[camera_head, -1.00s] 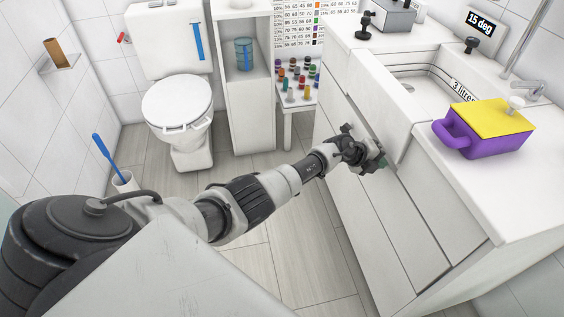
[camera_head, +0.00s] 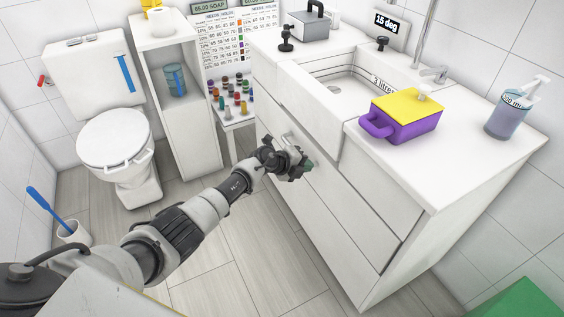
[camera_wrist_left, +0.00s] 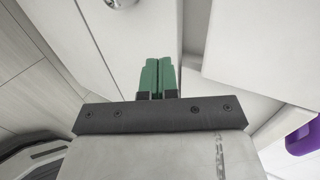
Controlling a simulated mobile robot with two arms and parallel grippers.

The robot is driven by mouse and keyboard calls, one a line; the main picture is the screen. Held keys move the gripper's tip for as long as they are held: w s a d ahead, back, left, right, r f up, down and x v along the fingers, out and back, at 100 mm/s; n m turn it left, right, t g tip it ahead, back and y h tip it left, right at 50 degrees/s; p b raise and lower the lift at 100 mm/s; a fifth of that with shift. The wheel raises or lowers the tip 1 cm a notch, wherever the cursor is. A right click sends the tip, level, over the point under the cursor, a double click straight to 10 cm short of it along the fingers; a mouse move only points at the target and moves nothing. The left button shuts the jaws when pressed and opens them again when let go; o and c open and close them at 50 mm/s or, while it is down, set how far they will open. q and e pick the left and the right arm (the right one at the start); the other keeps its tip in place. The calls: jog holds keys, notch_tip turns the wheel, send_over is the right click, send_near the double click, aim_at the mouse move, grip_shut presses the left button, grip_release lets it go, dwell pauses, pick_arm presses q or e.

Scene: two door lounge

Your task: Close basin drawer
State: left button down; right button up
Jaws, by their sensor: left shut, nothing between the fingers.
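The white basin cabinet (camera_head: 375,215) stands at the right, with flat drawer fronts below the white basin (camera_head: 345,90). The basin drawer front (camera_head: 284,128) lies below the basin, partly hidden by my left gripper (camera_head: 306,167). I cannot tell how far it stands out. My left gripper is shut and empty, with its tips close to the cabinet front. In the left wrist view its green fingers (camera_wrist_left: 157,76) are together before a white panel (camera_wrist_left: 135,38); contact is unclear. My right gripper is out of view.
A purple box with a yellow lid (camera_head: 402,116) and a soap dispenser (camera_head: 512,108) stand on the counter. A toilet (camera_head: 115,145), a narrow shelf (camera_head: 185,110) and a small bottle stand (camera_head: 240,120) are at the back. Floor (camera_head: 225,255) before the cabinet is clear.

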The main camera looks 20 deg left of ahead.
pick_arm(q)
jog(key=p+v, duration=0.3)
jog(key=v, duration=0.4)
jog(key=shift+s+a, duration=0.2)
jog(key=shift+a, duration=0.1)
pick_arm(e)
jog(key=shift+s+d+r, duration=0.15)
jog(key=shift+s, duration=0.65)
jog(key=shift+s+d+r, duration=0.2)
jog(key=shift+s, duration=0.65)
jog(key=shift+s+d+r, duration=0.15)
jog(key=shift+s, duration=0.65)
